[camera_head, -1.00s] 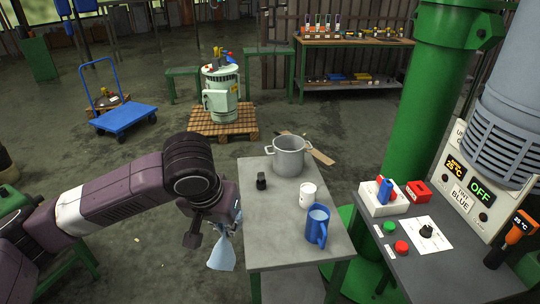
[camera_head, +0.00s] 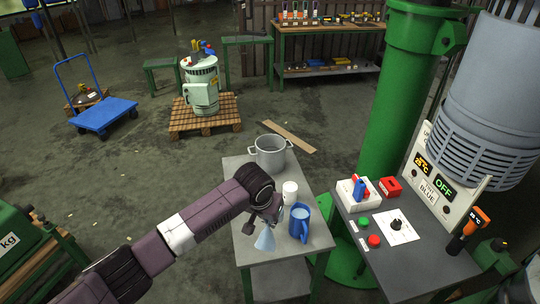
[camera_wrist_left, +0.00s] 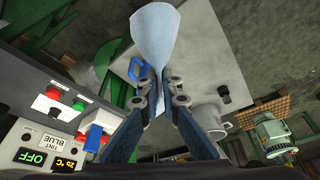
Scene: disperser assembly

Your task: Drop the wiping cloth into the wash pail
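A pale blue cloth (camera_head: 265,240) hangs in a cone from my left gripper (camera_head: 268,214), above the table's front left part. In the left wrist view the gripper's fingers (camera_wrist_left: 158,88) are closed on the cloth (camera_wrist_left: 155,32). A blue jug-like vessel (camera_head: 299,224) with a side handle stands just right of the cloth; part of its handle shows in the left wrist view (camera_wrist_left: 135,68). A grey two-handled pot (camera_head: 271,152) stands at the table's back. I cannot tell by name which of the two is the wash pail. My right gripper is not in view.
A white cup (camera_head: 290,193) stands between pot and jug. A small black object (camera_wrist_left: 223,93) on the table is hidden by my arm in the head view. The control bench (camera_head: 402,268) and green column (camera_head: 391,110) stand at the right.

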